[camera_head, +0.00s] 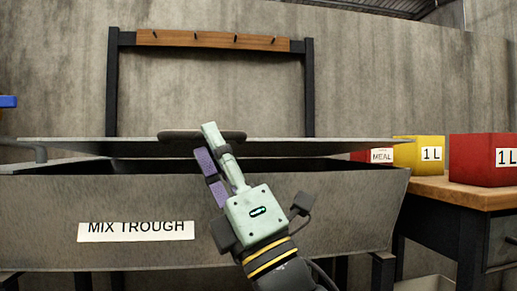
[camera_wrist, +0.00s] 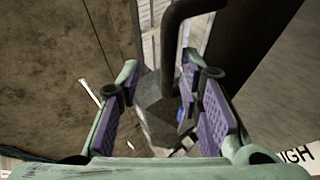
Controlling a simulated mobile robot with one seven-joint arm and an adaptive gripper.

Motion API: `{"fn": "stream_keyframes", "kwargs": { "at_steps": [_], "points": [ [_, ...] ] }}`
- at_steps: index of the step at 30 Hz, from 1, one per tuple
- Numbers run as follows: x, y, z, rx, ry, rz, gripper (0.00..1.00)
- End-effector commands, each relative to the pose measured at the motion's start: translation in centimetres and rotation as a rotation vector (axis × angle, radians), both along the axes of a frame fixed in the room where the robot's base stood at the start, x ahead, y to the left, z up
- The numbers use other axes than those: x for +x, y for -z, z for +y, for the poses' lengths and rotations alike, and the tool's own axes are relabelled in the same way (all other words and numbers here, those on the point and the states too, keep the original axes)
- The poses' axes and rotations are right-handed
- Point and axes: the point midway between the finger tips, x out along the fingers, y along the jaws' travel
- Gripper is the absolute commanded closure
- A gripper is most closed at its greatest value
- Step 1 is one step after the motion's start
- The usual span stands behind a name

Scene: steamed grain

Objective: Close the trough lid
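The grey mix trough (camera_head: 330,215) stands across the head view, with a white "MIX TROUGH" label (camera_head: 136,231) on its front. Its flat grey lid (camera_head: 320,147) lies nearly level above the rim, with a dark gap below it. A dark handle (camera_head: 178,136) shows at the lid, partly behind my gripper (camera_head: 206,143). In the wrist view my gripper (camera_wrist: 160,68) has its purple-padded fingers spread apart. The dark curved handle (camera_wrist: 172,50) shows between or just beyond the fingers; I cannot tell whether they touch it.
A wooden table (camera_head: 450,190) at the right bears a red "MEAL" box (camera_head: 375,156), a yellow box (camera_head: 407,150) and a red box (camera_head: 480,160). A dark frame with a wooden peg rail (camera_head: 215,40) rises behind the trough. A blue object (camera_head: 8,102) shows at the far left.

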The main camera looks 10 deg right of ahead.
Motion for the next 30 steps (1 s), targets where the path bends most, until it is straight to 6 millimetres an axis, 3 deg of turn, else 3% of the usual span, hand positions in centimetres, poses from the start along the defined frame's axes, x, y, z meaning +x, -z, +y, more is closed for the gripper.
{"fn": "stream_keyframes", "kwargs": {
  "at_steps": [6, 12, 18, 26, 30],
  "points": [
    [-4.5, -0.1, -3.3, -0.002, 0.007, -0.004, 0.67],
    [-7.2, -0.1, -5.3, 0.0, 0.004, -0.002, 0.67],
    [-8.3, -0.1, -6.0, -0.002, 0.001, -0.002, 0.67],
    [-8.4, -0.1, -6.0, -0.002, -0.001, -0.002, 0.67],
    [-8.0, -1.0, -6.0, 0.02, -0.02, 0.006, 0.76]
  ]
}}
